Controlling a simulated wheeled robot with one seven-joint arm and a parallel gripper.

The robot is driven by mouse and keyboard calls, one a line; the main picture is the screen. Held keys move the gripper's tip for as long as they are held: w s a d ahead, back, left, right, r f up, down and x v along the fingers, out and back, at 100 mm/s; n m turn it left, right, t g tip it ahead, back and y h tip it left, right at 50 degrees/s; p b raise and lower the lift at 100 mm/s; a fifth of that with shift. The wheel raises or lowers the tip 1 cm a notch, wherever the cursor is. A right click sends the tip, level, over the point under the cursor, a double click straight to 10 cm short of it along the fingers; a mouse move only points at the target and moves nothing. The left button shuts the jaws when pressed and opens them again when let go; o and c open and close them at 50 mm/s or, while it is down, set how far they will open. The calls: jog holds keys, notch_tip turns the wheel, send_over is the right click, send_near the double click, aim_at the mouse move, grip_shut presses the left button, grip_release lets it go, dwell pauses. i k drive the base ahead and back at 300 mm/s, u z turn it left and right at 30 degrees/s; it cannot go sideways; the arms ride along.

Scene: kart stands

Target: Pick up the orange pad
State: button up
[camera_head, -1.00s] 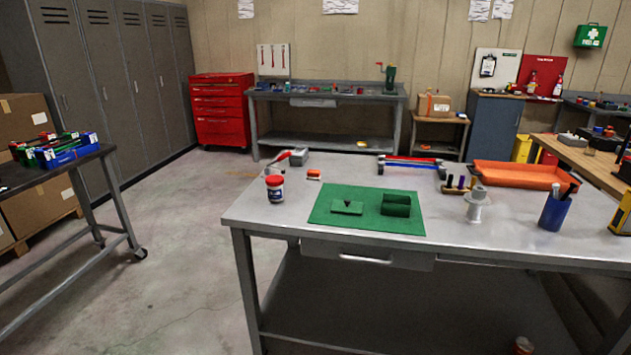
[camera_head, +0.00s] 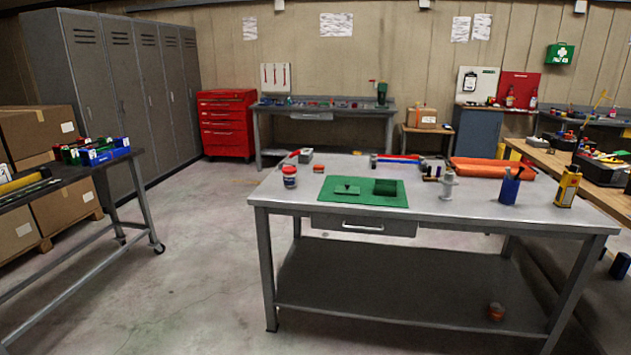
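A small orange piece (camera_head: 319,168) with a pale lower part lies on the grey metal table (camera_head: 300,198), behind the green mat; it looks like the orange pad, but is too small to tell for sure. My gripper is not in view.
A cart (camera_head: 75,178) stands left. Floor between is clear.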

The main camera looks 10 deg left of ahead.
aim_at(317, 168)
jog(key=u, duration=1)
jog(key=i, duration=1.4)
jog(key=u, duration=0.25)
jog(key=i, duration=1.4)
jog(key=z, duration=1.05)
jog(key=i, duration=0.6)
jog(key=z, duration=0.25)
